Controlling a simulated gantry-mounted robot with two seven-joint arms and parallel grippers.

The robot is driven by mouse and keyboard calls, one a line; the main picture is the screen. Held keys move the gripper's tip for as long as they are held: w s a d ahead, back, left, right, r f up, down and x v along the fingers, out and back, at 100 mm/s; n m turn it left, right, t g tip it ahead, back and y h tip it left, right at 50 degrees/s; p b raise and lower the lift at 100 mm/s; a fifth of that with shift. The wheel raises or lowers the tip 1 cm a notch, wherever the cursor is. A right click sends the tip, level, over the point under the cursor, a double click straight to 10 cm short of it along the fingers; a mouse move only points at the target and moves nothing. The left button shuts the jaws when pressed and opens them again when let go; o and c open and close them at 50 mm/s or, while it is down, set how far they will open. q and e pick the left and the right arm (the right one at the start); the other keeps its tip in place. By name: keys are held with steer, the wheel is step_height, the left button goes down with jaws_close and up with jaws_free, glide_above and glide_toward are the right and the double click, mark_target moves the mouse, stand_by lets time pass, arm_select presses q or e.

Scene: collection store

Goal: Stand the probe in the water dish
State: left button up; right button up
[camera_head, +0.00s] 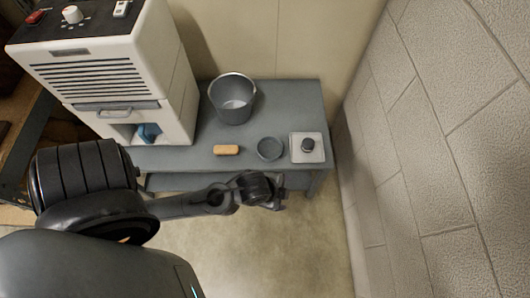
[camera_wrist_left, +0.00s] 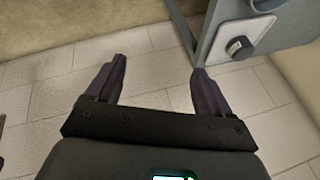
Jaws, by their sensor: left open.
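A small round grey dish (camera_head: 269,149), which looks like the water dish, stands near the table's front edge. To its right a short dark knob-like piece (camera_head: 307,145), possibly the probe, stands on a white square plate (camera_head: 317,155). The dark piece also shows in the left wrist view (camera_wrist_left: 240,47), on the white plate (camera_wrist_left: 262,28). Whether the dish holds water cannot be told. My left gripper (camera_head: 279,193) is open and empty, in front of the table's front edge, apart from dish and plate. In the wrist view its two fingers (camera_wrist_left: 158,68) stand wide apart over the floor.
A grey bucket (camera_head: 233,112) stands behind the dish. An orange-tan block (camera_head: 227,150) lies left of the dish. A large white dehumidifier (camera_head: 165,60) fills the left of the grey table (camera_head: 290,95). A block wall (camera_head: 440,130) rises close on the right. The floor in front is clear.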

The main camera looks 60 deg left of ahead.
arm_select(q)
steer(key=s+r+n, duration=0.1)
steer(key=n, duration=0.1)
steer(key=s+a+n+g, duration=0.1)
steer(key=s+n, duration=0.1)
steer(key=s+r+n+g, duration=0.1)
steer(key=s+n, duration=0.1)
steer(key=n, duration=0.1)
steer(key=shift+s+a+r, duration=0.15)
steer(key=shift+s+r, duration=0.1)
steer(key=shift+r, duration=0.1)
steer(key=shift+w, duration=0.15)
